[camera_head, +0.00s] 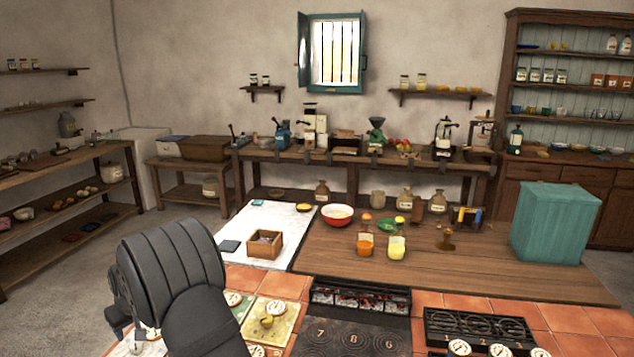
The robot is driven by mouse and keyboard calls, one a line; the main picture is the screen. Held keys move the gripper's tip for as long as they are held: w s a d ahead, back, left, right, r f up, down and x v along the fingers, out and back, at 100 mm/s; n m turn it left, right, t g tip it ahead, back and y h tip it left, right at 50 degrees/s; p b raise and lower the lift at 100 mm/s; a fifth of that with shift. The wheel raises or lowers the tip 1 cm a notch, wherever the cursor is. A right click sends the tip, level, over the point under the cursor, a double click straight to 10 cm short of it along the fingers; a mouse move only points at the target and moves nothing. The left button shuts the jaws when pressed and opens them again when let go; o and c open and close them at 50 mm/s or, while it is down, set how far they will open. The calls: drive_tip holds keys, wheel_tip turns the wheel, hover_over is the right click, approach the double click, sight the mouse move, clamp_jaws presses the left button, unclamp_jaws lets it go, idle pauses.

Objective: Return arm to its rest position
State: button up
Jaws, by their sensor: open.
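My dark, ribbed arm (175,275) rises into the lower left of the view, over the front of the tiled counter. Its large links hide part of the counter behind them. I cannot make out my gripper's fingers in this view. No object shows as held by the part of the arm that I see.
A wooden box (264,245) stands on the white surface (250,222). A grill with coals (360,298) and burners (480,328) lie in front.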

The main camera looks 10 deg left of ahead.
wheel_tip(320, 180, up, 7)
drive_tip(key=d+m+g, duration=0.1)
drive_tip(key=m, duration=0.1)
drive_tip(key=shift+s+d+f, duration=0.15)
drive_tip(key=shift+s+d, duration=0.1)
drive_tip(key=shift+d, duration=0.1)
drive_tip(key=o, duration=1)
drive_tip(key=shift+c, duration=0.2)
drive_tip(key=w+d+r+m+t+h, duration=0.1)
drive_tip(key=w+d+r+m+t, duration=0.1)
drive_tip(key=w+d+r+m, duration=0.45)
drive_tip(key=w+d+r+m+t+h, duration=0.1)
drive_tip(key=w+d+r+m, duration=0.25)
drive_tip(key=d+r, duration=0.55)
drive_tip(key=d+x, duration=0.1)
drive_tip(key=x, duration=0.8)
drive_tip(key=shift+f+m, duration=0.4)
drive_tip(key=shift+f, duration=0.05)
